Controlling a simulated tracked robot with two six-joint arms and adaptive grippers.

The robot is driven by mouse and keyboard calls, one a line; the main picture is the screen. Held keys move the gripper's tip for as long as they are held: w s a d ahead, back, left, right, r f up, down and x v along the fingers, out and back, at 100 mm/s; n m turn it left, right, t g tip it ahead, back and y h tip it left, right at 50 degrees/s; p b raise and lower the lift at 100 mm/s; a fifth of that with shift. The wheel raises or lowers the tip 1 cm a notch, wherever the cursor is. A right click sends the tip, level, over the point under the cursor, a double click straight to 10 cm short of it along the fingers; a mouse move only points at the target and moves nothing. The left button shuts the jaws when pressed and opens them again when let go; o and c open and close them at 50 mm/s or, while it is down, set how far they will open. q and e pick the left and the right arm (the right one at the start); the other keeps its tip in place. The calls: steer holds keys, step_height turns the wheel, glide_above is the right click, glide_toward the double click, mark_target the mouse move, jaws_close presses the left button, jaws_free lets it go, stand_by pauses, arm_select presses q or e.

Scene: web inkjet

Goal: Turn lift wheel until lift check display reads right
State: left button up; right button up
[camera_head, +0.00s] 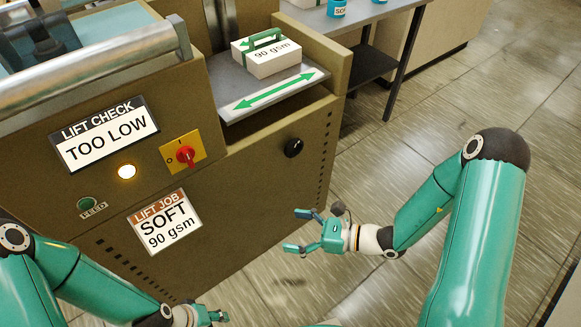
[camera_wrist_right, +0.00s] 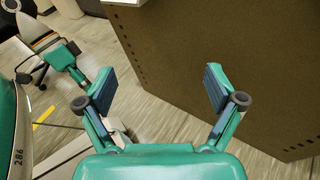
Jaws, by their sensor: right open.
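The lift check display (camera_head: 104,134) on the brown machine's front reads "TOO LOW". A lit amber lamp (camera_head: 126,171) is below it. A small black round knob (camera_head: 293,148), which looks like the lift wheel, sits on the machine's front right of the display. My right gripper (camera_head: 299,231) is open and empty, below the knob and apart from it. In the right wrist view its spread fingers (camera_wrist_right: 160,88) have nothing between them, and the machine's brown panel (camera_wrist_right: 220,60) is beyond. My left gripper (camera_head: 211,316) shows only in part at the bottom edge.
A red rotary switch (camera_head: 185,155) on a yellow plate and a green feed button (camera_head: 87,204) are on the same front. A "SOFT 90 gsm" job card (camera_head: 166,222) is below. A white pack (camera_head: 266,57) lies on the shelf. The floor (camera_head: 400,165) at right is open.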

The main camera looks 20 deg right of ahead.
mark_target(295, 150)
steer(key=w+d+m+t+h+b, duration=0.3)
steer(key=w+d+m+t+h, duration=0.5)
steer(key=d, duration=0.6)
arm_select(q)
step_height(295, 150, down, 5)
steer(key=shift+f+b, duration=0.15)
steer(key=shift+b, duration=0.25)
arm_select(e)
steer(key=shift+t+y, duration=0.4)
steer(key=shift+y, duration=0.1)
steer(key=x, duration=1.8)
steer(key=shift+r, duration=0.15)
steer(key=shift+s, duration=0.1)
steer(key=c, duration=1.1)
steer(key=shift+a, duration=0.6)
steer(key=shift+d, duration=0.4)
steer(key=shift+c, duration=0.2)
steer(key=shift+d, duration=0.1)
